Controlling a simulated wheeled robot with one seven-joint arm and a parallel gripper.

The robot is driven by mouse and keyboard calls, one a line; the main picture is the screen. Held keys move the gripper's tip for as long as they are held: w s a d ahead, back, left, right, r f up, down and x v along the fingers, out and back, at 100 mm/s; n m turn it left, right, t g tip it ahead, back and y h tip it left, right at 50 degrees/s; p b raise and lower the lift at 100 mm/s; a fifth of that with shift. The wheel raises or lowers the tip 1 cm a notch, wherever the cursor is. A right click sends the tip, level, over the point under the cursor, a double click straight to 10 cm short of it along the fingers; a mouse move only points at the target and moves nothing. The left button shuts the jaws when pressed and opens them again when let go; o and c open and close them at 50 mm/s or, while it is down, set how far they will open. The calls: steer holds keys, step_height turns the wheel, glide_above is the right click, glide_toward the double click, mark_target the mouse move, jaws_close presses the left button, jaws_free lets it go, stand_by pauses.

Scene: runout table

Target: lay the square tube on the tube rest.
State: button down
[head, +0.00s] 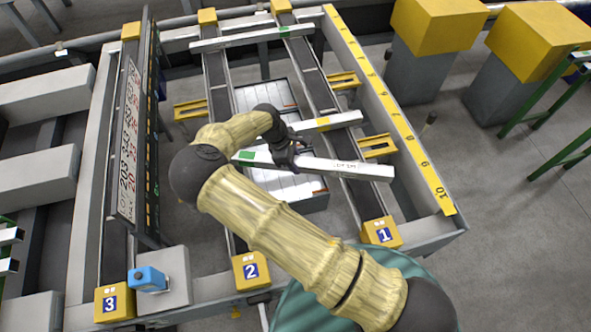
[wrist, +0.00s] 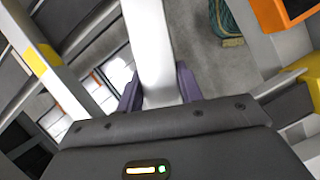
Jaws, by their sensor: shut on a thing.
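In the wrist view the tube (wrist: 152,50) runs upward between the two purple fingers of my gripper (wrist: 158,92). The tube is over the runout table rails; the gap under it is hard to judge. Green trestle-like frames (head: 545,115) stand at the right edge; I cannot tell for sure whether they are the tube rest.
A second tube with a yellow band (head: 340,120) lies just behind the held one. A third, green-banded tube (head: 250,39) crosses the rails at the back. A crate of pale bars (head: 320,203) sits below. A tall sign board (head: 128,140) stands left; yellow-topped blocks (head: 435,20) stand right.

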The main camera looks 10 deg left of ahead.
mark_target(300, 161)
steer(key=shift+r, duration=1.85)
